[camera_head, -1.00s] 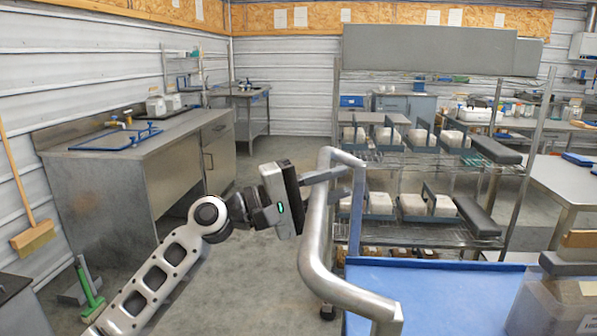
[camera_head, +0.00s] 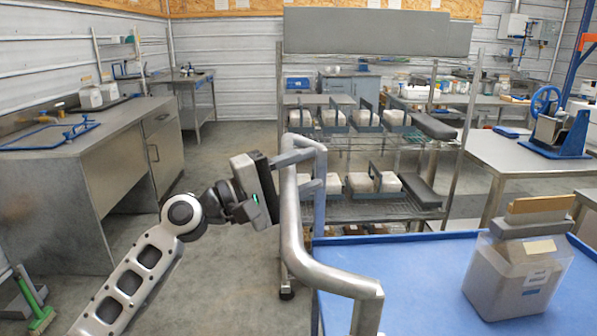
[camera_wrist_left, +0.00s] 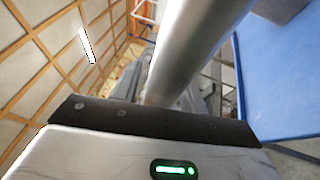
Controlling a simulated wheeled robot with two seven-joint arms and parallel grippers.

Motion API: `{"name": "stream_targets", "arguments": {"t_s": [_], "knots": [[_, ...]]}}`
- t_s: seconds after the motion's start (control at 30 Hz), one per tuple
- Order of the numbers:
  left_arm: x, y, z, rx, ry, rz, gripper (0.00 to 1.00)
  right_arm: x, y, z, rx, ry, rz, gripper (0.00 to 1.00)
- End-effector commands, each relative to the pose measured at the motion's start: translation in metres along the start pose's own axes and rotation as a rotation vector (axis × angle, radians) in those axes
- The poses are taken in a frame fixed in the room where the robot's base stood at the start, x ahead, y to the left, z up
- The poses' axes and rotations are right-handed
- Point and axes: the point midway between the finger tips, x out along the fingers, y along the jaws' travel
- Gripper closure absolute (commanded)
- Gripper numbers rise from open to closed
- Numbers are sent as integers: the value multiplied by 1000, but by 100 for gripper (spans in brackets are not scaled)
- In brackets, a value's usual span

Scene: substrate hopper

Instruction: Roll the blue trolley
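The blue trolley (camera_head: 410,275) stands at the lower right of the head view, with a flat blue top. Its bent grey tube handle (camera_head: 345,283) rises at its left end. My left gripper (camera_head: 306,170) is at the upright part of this handle, with one finger across it and the other beside it; it looks shut on the tube. In the left wrist view the tube (camera_wrist_left: 195,45) runs close past the gripper body, and the blue top (camera_wrist_left: 280,80) lies to the right. The fingertips are hidden there. My right gripper is not in view.
A wire shelf rack (camera_head: 395,210) with pale blocks stands just beyond. A steel bench (camera_head: 75,170) is at the left, a table (camera_head: 515,160) at the right. Grey floor (camera_head: 220,290) is free left of the trolley.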

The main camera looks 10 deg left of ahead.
Motion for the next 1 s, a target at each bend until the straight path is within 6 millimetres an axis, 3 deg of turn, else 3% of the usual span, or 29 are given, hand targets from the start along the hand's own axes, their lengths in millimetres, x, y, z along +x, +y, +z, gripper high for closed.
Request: {"name": "stream_targets", "arguments": {"t_s": [0.27, 0.43, 0.7, 1.0], "knots": [[-1, 1, -1, 1, 2, 1, 55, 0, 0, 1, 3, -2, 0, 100], [-14, -2, -2, 0, 5, 0, 55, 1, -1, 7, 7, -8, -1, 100], [-74, -5, -2, 2, 5, -3, 55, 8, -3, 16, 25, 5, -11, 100], [-137, -3, -1, 2, 3, -2, 55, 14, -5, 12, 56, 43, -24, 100]]}}
